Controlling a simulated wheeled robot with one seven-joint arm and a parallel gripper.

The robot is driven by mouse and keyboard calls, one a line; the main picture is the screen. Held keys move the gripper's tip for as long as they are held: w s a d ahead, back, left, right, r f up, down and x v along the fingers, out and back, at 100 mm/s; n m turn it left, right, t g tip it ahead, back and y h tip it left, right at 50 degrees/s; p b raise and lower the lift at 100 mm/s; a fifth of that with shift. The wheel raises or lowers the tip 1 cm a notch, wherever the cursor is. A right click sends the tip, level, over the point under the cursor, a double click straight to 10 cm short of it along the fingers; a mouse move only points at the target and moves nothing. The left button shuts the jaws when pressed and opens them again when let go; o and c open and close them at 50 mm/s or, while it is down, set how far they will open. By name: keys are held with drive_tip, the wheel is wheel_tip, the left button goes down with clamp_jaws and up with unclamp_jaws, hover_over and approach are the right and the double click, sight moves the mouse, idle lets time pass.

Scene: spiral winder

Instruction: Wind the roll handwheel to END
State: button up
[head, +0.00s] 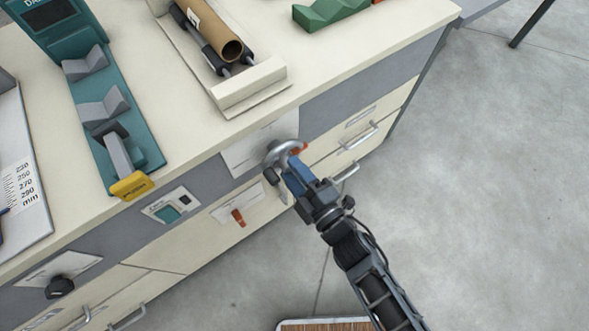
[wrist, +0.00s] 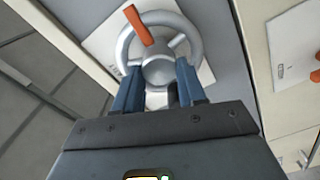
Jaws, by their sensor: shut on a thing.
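The roll handwheel (head: 273,155) is a silver ring on the cabinet's front face, partly hidden by my gripper in the head view. In the wrist view the handwheel (wrist: 198,38) shows its ring, spokes and round hub, with an orange mark (wrist: 138,25) across the upper rim, left of the top. My gripper (head: 291,167) has blue fingers and reaches the wheel from the front right. In the wrist view the gripper (wrist: 158,85) is shut on the wheel's near, lower part, with a finger either side. The exact contact is hidden. No END lettering is readable.
A brown cardboard tube (head: 205,30) lies on rollers on the bench top. An orange lever (head: 238,217), a small display panel (head: 172,207) and a black knob (head: 60,287) are on the cabinet front left of the wheel. Drawer handles (head: 360,138) stick out at right. Open floor lies right.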

drive_tip(key=shift+w+d+f+m+p, duration=0.15)
drive_tip(key=shift+m+p, duration=0.1)
drive_tip(key=shift+m, duration=8.3)
drive_tip(key=shift+s+d+m+p, duration=0.1)
drive_tip(key=shift+m+p, duration=0.1)
drive_tip(key=shift+m, duration=8.35)
drive_tip(key=o, duration=1.1)
drive_tip(key=shift+w, duration=0.1)
drive_tip(key=shift+c, duration=0.2)
